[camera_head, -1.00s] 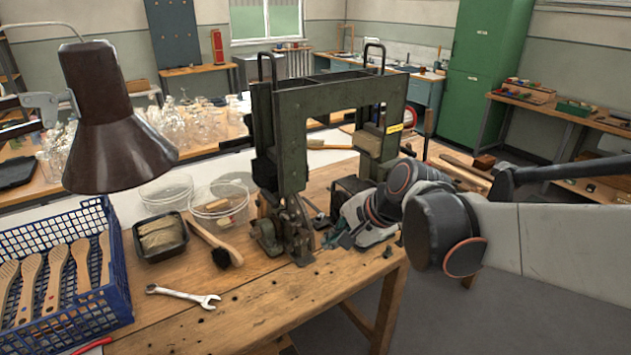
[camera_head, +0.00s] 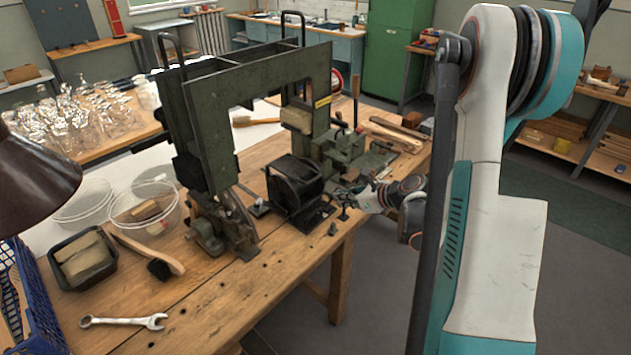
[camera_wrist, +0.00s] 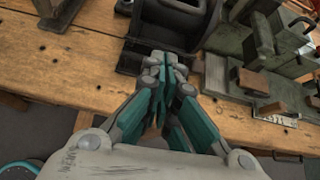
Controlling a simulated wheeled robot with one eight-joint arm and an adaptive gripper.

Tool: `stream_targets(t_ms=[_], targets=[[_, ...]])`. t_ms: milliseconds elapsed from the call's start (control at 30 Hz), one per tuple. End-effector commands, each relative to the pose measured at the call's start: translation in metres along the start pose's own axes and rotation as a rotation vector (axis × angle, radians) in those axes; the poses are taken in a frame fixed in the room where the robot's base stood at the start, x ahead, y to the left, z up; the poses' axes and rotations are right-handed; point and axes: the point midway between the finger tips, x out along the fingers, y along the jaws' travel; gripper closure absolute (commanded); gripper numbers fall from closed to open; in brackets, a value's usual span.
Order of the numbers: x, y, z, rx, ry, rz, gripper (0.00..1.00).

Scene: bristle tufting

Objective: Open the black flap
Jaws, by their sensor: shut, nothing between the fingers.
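A black box-like unit (camera_head: 292,182) stands on the workbench beneath the green machine frame, with a dark front and a low black plate (camera_head: 316,214) at its foot. I cannot make out clearly which part is the flap or how far it stands open. My gripper (camera_head: 352,192) is just right of the unit, near the bench's front edge. In the wrist view my gripper (camera_wrist: 166,66) is shut and empty, its tips close to the black unit (camera_wrist: 170,22). Whether they touch it is unclear.
The green frame (camera_head: 262,75) arches over the bench. A green metal fixture (camera_head: 345,150) stands right of the black unit. A small black knob (camera_head: 332,229) is on the bench near my gripper. A brush (camera_head: 150,255), clear bowls (camera_head: 145,210) and a wrench (camera_head: 125,321) lie left.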

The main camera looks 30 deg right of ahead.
Motion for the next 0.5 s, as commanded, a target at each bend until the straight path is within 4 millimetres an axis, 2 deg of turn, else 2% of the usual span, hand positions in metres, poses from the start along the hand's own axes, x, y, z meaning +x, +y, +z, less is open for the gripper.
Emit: stream_targets(t_ms=[100, 233, 367, 500], targets=[[-0.003, -0.008, -0.009, 0.051, -0.012, -0.013, 1.0], [0.005, -0.009, -0.011, 0.06, -0.015, -0.013, 1.0], [0.024, -0.008, -0.011, 0.058, -0.015, -0.011, 1.0], [0.051, -0.008, -0.011, 0.056, -0.015, -0.01, 1.0]])
